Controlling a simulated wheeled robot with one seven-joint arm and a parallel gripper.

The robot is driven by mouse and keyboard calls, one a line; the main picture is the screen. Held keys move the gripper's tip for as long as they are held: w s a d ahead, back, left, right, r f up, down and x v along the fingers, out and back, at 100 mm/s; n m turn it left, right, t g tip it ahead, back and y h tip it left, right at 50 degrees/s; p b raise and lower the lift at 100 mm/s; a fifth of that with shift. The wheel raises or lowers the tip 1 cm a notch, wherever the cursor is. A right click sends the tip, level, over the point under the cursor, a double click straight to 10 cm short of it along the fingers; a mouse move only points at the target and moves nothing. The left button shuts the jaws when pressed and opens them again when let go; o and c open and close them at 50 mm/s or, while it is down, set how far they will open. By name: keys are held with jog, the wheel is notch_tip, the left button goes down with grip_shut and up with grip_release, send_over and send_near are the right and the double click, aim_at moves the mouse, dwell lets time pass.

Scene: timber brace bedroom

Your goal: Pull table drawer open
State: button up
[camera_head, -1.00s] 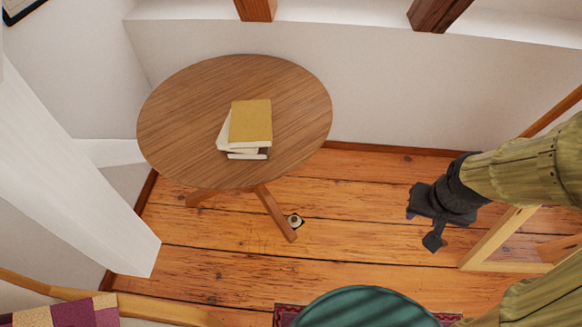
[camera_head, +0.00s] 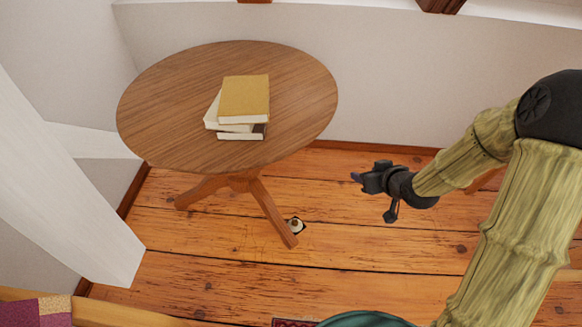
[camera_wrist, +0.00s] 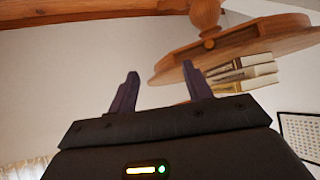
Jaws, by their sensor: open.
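A round wooden table (camera_head: 180,100) stands in the corner at the left of the head view, on a pedestal with splayed legs. No drawer or handle can be made out on the part of its edge that shows. My gripper (camera_head: 368,190) is to the right of the table, apart from it, above the floor, and holds nothing. In the wrist view its two fingers (camera_wrist: 160,95) are spread open. The table (camera_wrist: 240,42) appears upside down beyond them there.
A stack of books (camera_head: 245,100) with a yellow cover lies on the tabletop. A white slanted post (camera_head: 60,170) stands at the left. A small round item (camera_head: 296,226) is on the floor by a table leg. Bare floorboards (camera_head: 200,250) lie in front. A dark green rounded thing (camera_head: 365,321) is at the bottom edge.

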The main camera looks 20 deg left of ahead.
jog(key=w+a+f+n+t+y+b, duration=0.1)
jog(key=a+f+y+b, duration=0.8)
jog(key=a+f+b, duration=0.1)
jog(key=shift+w+a+f+n+b, duration=0.15)
jog(key=shift+w+n+b, duration=0.2)
jog(key=shift+b, duration=0.35)
jog(key=shift+t, duration=0.3)
jog(key=b+x, duration=0.3)
jog(key=x, duration=1.4)
jog(key=shift+a+f, duration=0.15)
jog(key=shift+a, duration=0.05)
jog(key=shift+c, duration=0.2)
grip_shut()
